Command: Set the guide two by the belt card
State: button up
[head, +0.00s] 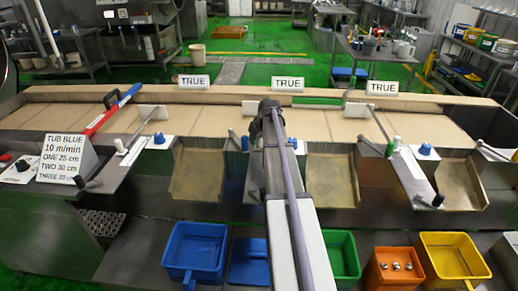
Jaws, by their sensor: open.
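The belt card (66,158) at the left reads "TUB BLUE", "10 m/min", "ONE 25 cm", "TWO 30 cm"; its last line, "THREE", has a figure too small to be sure of. The middle guide, guide two, shows as a white plate (249,107) on the tan belt (215,120) under the middle TRUE sign (287,84). My gripper (268,108) is over the belt at this guide and hides much of it and its rod. I see the gripper from behind; its fingertips are hidden. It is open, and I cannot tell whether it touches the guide.
Similar guides stand at the left (152,113) and right (358,97). A red and blue bar (113,107) crosses the belt at the left. Black levers and blue knobs (159,138) line the front edge. Below are blue (194,250), green, orange and yellow (452,258) tubs.

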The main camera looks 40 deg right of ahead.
jog(key=shift+w+f, duration=0.1)
jog(key=shift+f, duration=0.05)
grip_shut()
dwell(0.4)
